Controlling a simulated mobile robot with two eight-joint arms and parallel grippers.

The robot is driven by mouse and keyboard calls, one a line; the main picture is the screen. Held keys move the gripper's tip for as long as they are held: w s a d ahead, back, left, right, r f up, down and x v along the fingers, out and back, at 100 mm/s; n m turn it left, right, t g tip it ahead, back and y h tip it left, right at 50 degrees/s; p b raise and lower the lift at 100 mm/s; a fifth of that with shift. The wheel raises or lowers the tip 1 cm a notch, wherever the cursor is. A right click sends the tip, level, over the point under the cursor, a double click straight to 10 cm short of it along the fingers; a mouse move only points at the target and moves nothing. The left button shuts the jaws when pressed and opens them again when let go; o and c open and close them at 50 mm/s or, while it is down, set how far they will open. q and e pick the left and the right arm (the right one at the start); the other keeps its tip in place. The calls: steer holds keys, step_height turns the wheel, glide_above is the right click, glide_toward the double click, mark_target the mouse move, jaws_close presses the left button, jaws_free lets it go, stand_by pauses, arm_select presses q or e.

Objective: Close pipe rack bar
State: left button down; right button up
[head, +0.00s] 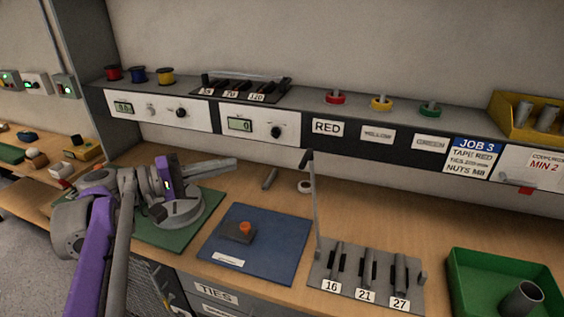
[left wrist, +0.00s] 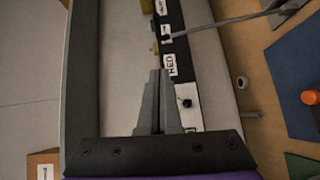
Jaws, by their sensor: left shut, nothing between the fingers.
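The pipe rack (head: 345,275) is a grey plate at the front right of the bench, with slots labelled 16, 21 and 27 that hold grey pipes. Its bar (head: 315,210) stands up, nearly vertical, from the rack's left end, with a dark knob at its top; it is open. In the left wrist view the bar (left wrist: 232,20) crosses the top. My left gripper (head: 228,162) is shut and empty, above the bench, left of the bar and apart from it. Its closed fingers also show in the left wrist view (left wrist: 160,78). My right gripper is not in view.
A blue mat (head: 275,255) with a grey block and orange knob lies left of the rack. A green tray (head: 470,262) holding a pipe stands to its right. A shelf with panels and labels runs behind. A loose grey rod (head: 269,179) and white ring (head: 305,187) lie behind the mat.

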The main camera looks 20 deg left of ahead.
arm_select(q)
steer(key=s+d+x, duration=0.2)
steer(key=x, duration=1)
steer(key=shift+d, duration=0.35)
steer(key=shift+w+p, duration=0.1)
steer(key=shift+p, duration=0.2)
